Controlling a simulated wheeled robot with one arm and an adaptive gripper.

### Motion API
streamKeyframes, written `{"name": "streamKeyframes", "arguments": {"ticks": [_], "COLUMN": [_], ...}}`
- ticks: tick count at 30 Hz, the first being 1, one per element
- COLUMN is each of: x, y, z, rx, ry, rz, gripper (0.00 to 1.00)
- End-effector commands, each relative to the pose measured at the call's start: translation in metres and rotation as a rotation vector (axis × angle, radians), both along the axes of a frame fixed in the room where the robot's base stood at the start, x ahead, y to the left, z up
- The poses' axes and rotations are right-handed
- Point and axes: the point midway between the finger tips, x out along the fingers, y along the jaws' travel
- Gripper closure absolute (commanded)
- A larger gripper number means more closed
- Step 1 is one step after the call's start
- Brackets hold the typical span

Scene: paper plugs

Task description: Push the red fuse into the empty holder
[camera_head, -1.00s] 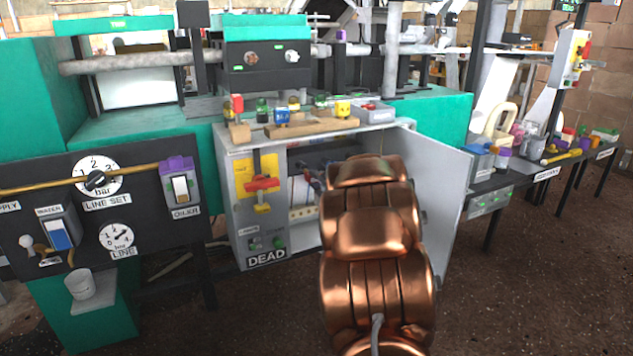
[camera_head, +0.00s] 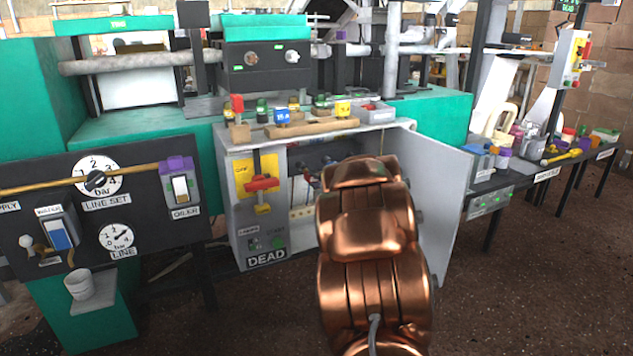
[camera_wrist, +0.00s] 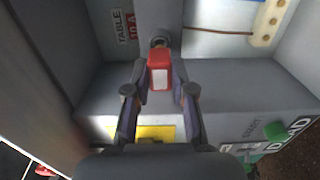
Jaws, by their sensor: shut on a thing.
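The red fuse (camera_wrist: 159,76), a red block with a white face, sits between the two fingers of my gripper (camera_wrist: 160,72) in the wrist view. My gripper is shut on it. Just beyond the fuse is a round grey metal piece (camera_wrist: 159,40), in line with it, by a panel label reading TABLE 10 A (camera_wrist: 128,26). I cannot tell whether this piece is the holder's mouth or the fuse's own end, nor whether the fuse is inside it. In the head view my copper-coloured arm reaches into the open cabinet and hides the gripper and fuse.
The cabinet (camera_head: 240,215) has its door (camera_head: 437,200) swung open at the right. A red lever (camera_head: 262,183) is on its front. On top stand coloured plugs, including a blue one (camera_head: 282,117) and a yellow one (camera_head: 343,108), and a wooden rack (camera_head: 310,127). A terminal strip (camera_wrist: 268,24) is inside.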

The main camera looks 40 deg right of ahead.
Motion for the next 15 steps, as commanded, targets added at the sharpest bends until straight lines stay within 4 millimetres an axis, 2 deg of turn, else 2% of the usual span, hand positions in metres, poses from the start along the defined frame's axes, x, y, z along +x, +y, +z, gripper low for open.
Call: {"name": "streamKeyframes", "arguments": {"ticks": [15], "x": [0.009], "y": [-0.003], "z": [0.0002], "rx": [0.0], "ry": [-0.001], "rz": [0.001], "gripper": [1.0]}}
